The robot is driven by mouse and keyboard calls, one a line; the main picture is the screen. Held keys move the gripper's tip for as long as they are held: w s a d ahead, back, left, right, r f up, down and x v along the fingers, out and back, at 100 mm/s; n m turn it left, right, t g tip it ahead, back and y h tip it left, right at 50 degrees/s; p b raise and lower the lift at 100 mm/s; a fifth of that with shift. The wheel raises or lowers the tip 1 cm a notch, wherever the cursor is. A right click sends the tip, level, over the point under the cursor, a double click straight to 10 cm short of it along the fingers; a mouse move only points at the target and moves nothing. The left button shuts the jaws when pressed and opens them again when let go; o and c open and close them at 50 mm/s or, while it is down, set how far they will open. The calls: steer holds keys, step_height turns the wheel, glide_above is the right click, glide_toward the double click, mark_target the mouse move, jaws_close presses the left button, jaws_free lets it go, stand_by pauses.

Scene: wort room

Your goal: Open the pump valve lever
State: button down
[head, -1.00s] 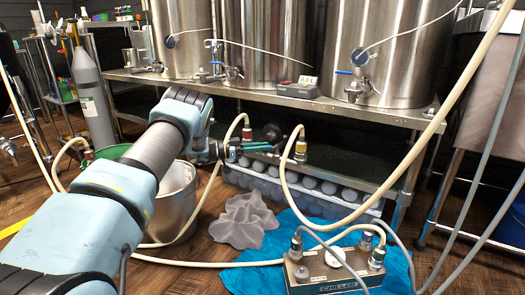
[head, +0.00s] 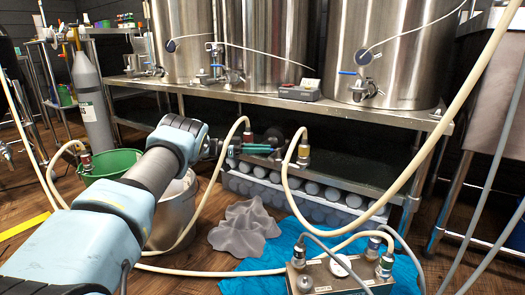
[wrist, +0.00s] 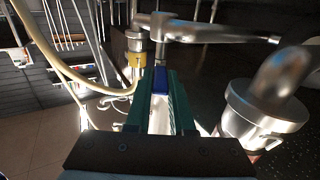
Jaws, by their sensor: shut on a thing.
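The pump valve lever (wrist: 160,80) has a blue sleeve and lies between the green fingers of my gripper (wrist: 162,86) in the wrist view. My gripper is shut on it, and the fingers hide part of the handle. A thin stem runs from the lever to the steel pipework (wrist: 205,32) in front of it. In the head view my gripper (head: 254,149) reaches in under the steel table from the left. A small bit of blue shows at its tips. The pump itself (head: 275,136) is dark and hard to make out there.
Hose fittings stand left (head: 248,136) and right (head: 303,155) of my gripper, with pale hoses (head: 284,180) looping down. A steel table (head: 230,92) with tanks is above. A crate of bottles (head: 265,190), grey cloth (head: 245,228), steel pot (head: 170,215) and control box (head: 335,274) are below.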

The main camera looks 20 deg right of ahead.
steer(key=c, duration=0.8)
jaws_free()
steer(key=p+v, duration=0.2)
steer(key=v, duration=0.8)
steer(key=shift+w+a+f, duration=0.1)
steer(key=shift+w+a, duration=0.05)
steer(key=shift+a, duration=0.2)
